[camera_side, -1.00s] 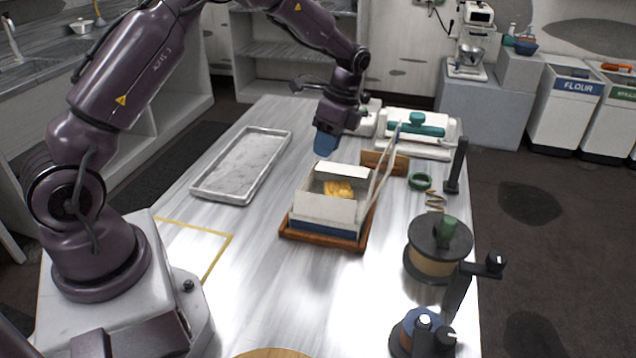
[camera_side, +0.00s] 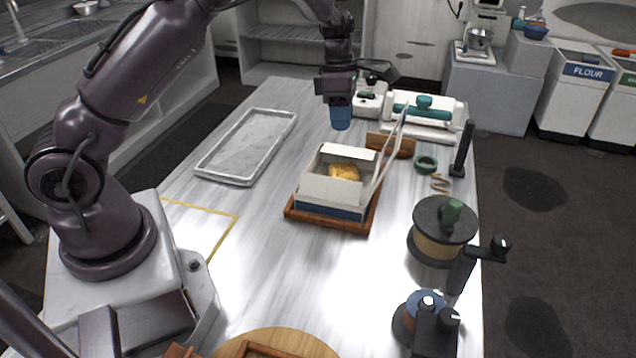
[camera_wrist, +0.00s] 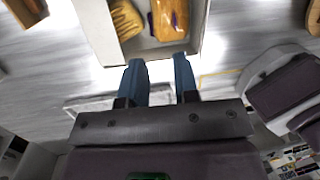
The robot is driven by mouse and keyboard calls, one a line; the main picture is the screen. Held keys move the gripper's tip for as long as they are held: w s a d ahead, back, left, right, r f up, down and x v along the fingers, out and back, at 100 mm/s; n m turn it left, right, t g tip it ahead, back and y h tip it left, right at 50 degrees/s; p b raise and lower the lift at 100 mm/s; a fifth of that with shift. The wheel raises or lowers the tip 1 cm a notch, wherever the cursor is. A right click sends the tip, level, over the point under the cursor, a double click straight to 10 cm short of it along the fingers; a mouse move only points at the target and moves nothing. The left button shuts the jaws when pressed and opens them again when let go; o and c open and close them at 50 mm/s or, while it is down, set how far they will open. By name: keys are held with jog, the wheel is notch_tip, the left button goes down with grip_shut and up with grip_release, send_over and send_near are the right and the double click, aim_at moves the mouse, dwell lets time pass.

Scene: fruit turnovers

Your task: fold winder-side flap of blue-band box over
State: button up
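The blue-band box (camera_side: 328,211) sits on a brown wooden tray (camera_side: 292,213), with a golden turnover (camera_side: 344,172) inside. Its near white flap (camera_side: 332,191) and far white flap (camera_side: 348,152) stand up. A tall flap on the right, winder side (camera_side: 387,160) leans up and outward. My gripper (camera_side: 341,124), with blue fingers, is above and just behind the box's far end, apart from the flaps. In the wrist view its fingertips (camera_wrist: 158,64) are apart with nothing between them, below the box wall (camera_wrist: 150,48); two pastries (camera_wrist: 168,18) show inside.
A string winder (camera_side: 440,240) and a smaller crank device (camera_side: 424,318) stand at the right edge. A dark post (camera_side: 463,150), green ring (camera_side: 426,164) and wooden block (camera_side: 392,146) are right of the box. A marble-like tray (camera_side: 248,148) lies left.

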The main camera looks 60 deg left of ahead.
aim_at(318, 182)
jog(key=s+d+m+g, duration=0.1)
jog(key=s+g, duration=0.2)
jog(key=s, duration=0.1)
jog(key=shift+h, duration=0.4)
jog(key=x, duration=1.2)
jog(key=shift+s+d, duration=0.15)
jog(key=shift+s, duration=0.1)
grip_shut()
